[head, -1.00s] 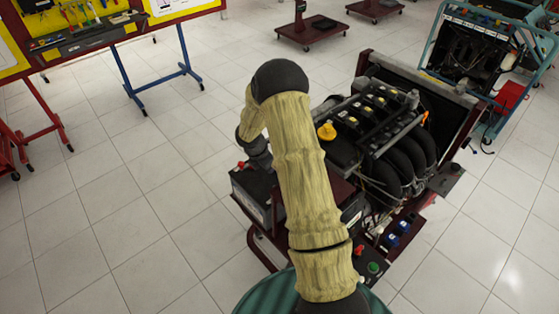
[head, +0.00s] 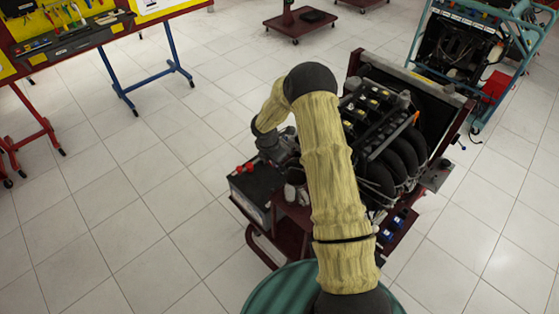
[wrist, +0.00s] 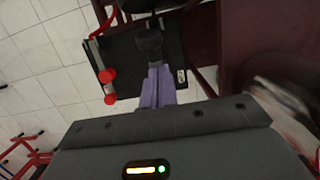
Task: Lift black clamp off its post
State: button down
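The battery (head: 250,190) is a dark box with two red caps at the left of the engine stand. It also shows in the wrist view (wrist: 128,65), with the red caps at its left edge. A black clamp (wrist: 149,40) shows at its top side in the wrist view, with a dark part running up from it; its post is hidden. My gripper (wrist: 157,84) has greyish-purple fingers close together, their tips right at the clamp. Whether they grip it is not clear. In the head view, my forearm hides the fingertips, beside the battery.
The engine (head: 385,135) on its dark red stand is close to the right of my arm. A tool board (head: 60,30) stands at the far left and another trainer (head: 455,45) at the back right.

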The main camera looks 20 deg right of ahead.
jog(key=shift+w+d+r, duration=0.3)
jog(key=shift+d+r, duration=0.05)
jog(key=shift+d, duration=0.15)
jog(key=shift+r, duration=0.1)
jog(key=shift+w+r+p, duration=0.1)
jog(key=shift+r+p, duration=0.4)
jog(key=p+v, duration=0.6)
jog(key=v, duration=0.2)
jog(key=shift+d+r+p, duration=0.2)
jog(key=shift+p, duration=0.15)
